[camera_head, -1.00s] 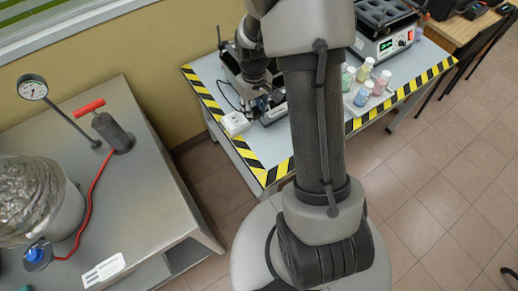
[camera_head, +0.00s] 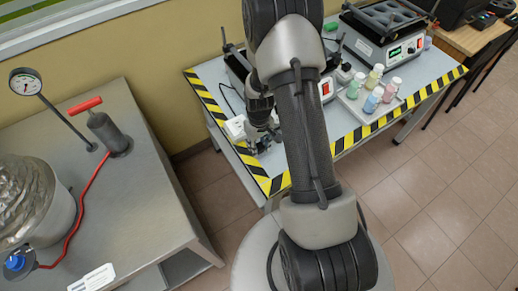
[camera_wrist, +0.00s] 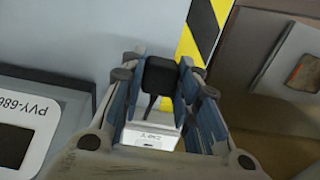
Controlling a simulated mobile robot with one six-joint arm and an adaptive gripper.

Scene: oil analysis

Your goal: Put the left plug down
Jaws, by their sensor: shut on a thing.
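A black plug (camera_wrist: 161,76) with a dark cable sits between the fingertips of my gripper (camera_wrist: 163,84) in the wrist view, and the gripper is shut on it. In the head view my gripper (camera_head: 262,141) is over the front left part of the striped table, and the plug is too small to make out there. A white box (camera_head: 235,128) stands on the table just left of my gripper. A white box (camera_wrist: 149,137) also shows between the fingers in the wrist view. I cannot tell whether the plug touches the tabletop.
The table has a yellow-black striped edge (camera_head: 272,183). A device with a "PVY-686" label (camera_wrist: 28,115) is close to my gripper at left in the wrist view. Several coloured bottles (camera_head: 372,100) stand further right. A grey bench (camera_head: 150,190) is across a floor gap at left.

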